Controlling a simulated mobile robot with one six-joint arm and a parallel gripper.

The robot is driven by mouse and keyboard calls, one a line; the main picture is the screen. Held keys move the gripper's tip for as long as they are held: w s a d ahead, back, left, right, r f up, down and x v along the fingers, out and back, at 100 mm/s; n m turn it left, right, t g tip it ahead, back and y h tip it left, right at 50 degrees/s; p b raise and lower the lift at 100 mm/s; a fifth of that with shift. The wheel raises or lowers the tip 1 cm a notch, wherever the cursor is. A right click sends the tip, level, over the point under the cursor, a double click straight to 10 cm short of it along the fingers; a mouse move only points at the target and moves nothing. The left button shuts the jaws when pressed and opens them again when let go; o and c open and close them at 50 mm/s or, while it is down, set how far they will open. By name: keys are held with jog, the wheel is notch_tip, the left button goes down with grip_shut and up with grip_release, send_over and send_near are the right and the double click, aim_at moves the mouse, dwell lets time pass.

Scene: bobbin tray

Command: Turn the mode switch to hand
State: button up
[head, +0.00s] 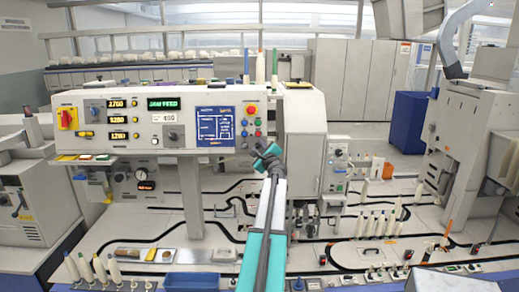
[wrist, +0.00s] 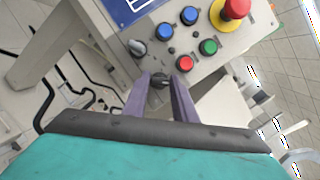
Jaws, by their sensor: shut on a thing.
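My gripper (head: 264,152) is at the lower right corner of the white control panel (head: 215,96). In the wrist view, my gripper's two purple fingers (wrist: 160,84) are shut on a small black rotary knob (wrist: 159,78), one finger on each side. I take this knob to be the mode switch; its label and position marks cannot be read. In the head view my gripper hides the knob.
Near the fingers are a red button (wrist: 185,63), a green button (wrist: 208,46), blue buttons (wrist: 165,31) and a red mushroom button (wrist: 236,8) on yellow. A white cabinet (head: 305,135) stands right of the panel. Bobbins (head: 370,224) stand on the track deck below.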

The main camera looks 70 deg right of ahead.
jog(key=n, duration=0.2)
jog(key=n+y+b, duration=0.1)
jog(key=n, duration=0.1)
jog(key=shift+n+y, duration=0.3)
jog(key=shift+n, duration=0.1)
jog(key=n, duration=0.2)
jog(key=n+y+b, duration=0.1)
jog(key=n, duration=0.1)
jog(key=shift+d+r+n, duration=0.1)
jog(key=shift+r+n, duration=0.05)
jog(key=shift+n, duration=0.15)
jog(key=n, duration=0.2)
jog(key=n+g+y, duration=0.1)
jog(key=n, duration=0.1)
jog(key=shift+r+g+b, duration=0.1)
jog(key=shift+g+b, duration=0.2)
jog(key=shift+b, duration=0.1)
jog(key=shift+n+g+y, duration=0.4)
jog(key=shift+n+g, duration=0.2)
jog(key=shift+n, duration=1.1)
jog(key=o, duration=1)
jog(key=shift+r, duration=0.1)
jog(key=shift+o, duration=0.2)
